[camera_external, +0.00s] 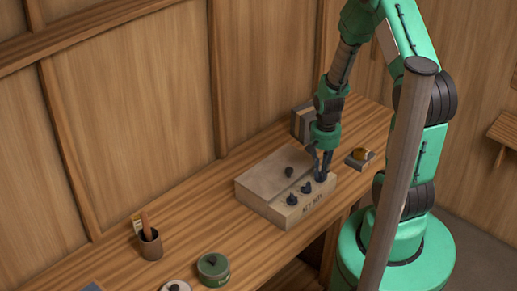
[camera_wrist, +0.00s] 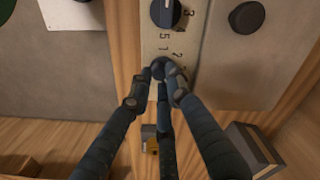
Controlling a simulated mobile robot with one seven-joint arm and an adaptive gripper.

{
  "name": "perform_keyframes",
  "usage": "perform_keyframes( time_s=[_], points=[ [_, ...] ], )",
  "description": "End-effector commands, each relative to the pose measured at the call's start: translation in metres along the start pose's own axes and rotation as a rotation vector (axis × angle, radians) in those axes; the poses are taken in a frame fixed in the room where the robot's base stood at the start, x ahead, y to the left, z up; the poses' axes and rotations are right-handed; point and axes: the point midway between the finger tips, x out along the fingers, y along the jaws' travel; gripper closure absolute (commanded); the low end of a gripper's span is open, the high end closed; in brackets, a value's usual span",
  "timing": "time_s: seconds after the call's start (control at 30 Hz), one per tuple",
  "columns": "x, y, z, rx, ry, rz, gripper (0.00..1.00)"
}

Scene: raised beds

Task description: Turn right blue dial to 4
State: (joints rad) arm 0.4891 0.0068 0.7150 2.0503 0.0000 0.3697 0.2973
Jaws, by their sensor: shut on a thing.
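A box with a pale panel stands on the bench (camera_external: 195,215). Several dark dials sit on it. The right dial (camera_external: 321,179) is at the box's right end, under my gripper (camera_external: 321,168). In the wrist view my gripper (camera_wrist: 165,80) has its dark fingers closed around this dial (camera_wrist: 160,67), which looks dark blue. The digits 1 and 2 show beside it; its pointer and other digits are hidden by the fingers. A neighbouring dial (camera_wrist: 165,12) with a pale pointer line shows above it, and also in the external view (camera_external: 306,187).
A round black knob (camera_wrist: 246,18) sits on the upper panel, also in the external view (camera_external: 289,171). A small tray with a gold item (camera_external: 361,156) stands right of the box. A pencil cup (camera_external: 150,243) and green tin (camera_external: 213,268) stand left.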

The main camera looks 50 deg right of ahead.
Motion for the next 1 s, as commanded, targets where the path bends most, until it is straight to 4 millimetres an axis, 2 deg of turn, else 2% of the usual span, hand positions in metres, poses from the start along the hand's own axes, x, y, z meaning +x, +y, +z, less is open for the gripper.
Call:
perform_keyframes(
  time_s=[0.07,0.1,0.2,0.67,0.87,1.0],
  points=[
    [0.000,0.000,-0.001,0.000,0.001,0.000,1.00],
    [0.000,0.000,0.000,0.000,0.001,0.000,0.79],
    [0.000,0.000,0.000,-0.001,0.001,0.000,0.64],
    [-0.005,0.000,-0.001,-0.001,0.001,0.000,0.64],
    [-0.023,0.000,-0.001,-0.001,0.003,-0.001,0.64],
    [-0.044,-0.001,-0.002,-0.001,0.004,-0.001,0.64]
  ],
)
